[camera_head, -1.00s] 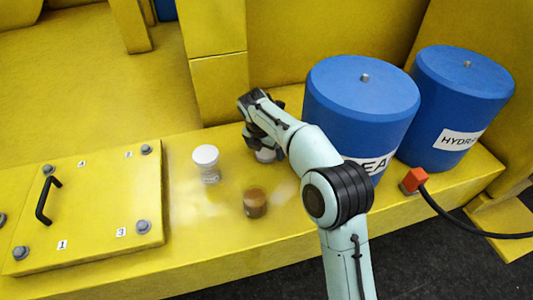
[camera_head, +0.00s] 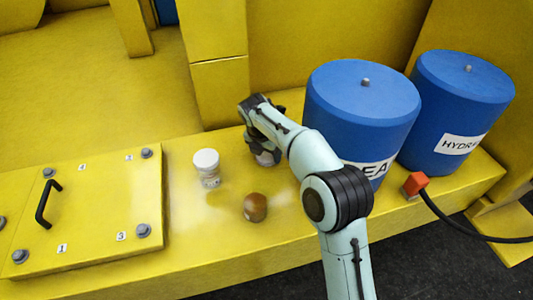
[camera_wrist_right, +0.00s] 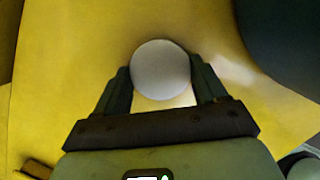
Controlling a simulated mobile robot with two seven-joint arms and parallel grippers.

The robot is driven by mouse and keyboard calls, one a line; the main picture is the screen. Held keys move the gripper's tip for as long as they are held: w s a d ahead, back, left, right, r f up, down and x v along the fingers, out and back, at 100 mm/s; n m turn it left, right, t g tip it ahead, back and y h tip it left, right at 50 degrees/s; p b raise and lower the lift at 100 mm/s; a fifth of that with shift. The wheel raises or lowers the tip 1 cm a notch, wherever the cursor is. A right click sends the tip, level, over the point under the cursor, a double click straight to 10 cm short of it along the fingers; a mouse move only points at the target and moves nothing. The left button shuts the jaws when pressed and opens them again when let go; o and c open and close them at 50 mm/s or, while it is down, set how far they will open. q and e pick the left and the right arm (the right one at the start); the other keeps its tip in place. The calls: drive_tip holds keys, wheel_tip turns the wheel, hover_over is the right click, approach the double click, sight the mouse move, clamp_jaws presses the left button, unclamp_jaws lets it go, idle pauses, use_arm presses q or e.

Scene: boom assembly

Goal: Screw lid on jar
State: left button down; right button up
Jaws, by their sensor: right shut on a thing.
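My right gripper (camera_wrist_right: 160,88) reaches down over the yellow ledge, beside the nearer blue drum. It is shut on a white round thing (camera_wrist_right: 161,68), seen from above between the fingers, which looks like a lid. A pale bit of this thing (camera_head: 266,158) shows under the gripper in the head view. I cannot tell whether a jar is beneath it. A white-capped jar (camera_head: 207,168) stands upright to the left, apart from the gripper. A small brown jar (camera_head: 255,207) stands nearer the front. My left gripper is not in view.
Two blue drums (camera_head: 361,100) (camera_head: 459,110) stand close on the right. A red block with a black cable (camera_head: 415,184) sits at the ledge's front right. A bolted yellow panel with a black handle (camera_head: 85,205) lies left. The ledge around the jars is clear.

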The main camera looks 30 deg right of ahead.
wheel_tip(320, 180, up, 10)
drive_tip(key=p, duration=0.3)
wheel_tip(320, 180, up, 10)
drive_tip(key=p, duration=0.3)
hover_over(266, 155)
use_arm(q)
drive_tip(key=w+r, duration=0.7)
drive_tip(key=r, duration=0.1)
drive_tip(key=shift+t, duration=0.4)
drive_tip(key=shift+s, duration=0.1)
use_arm(e)
drive_tip(key=shift+s, duration=0.1)
drive_tip(key=shift+f, duration=0.1)
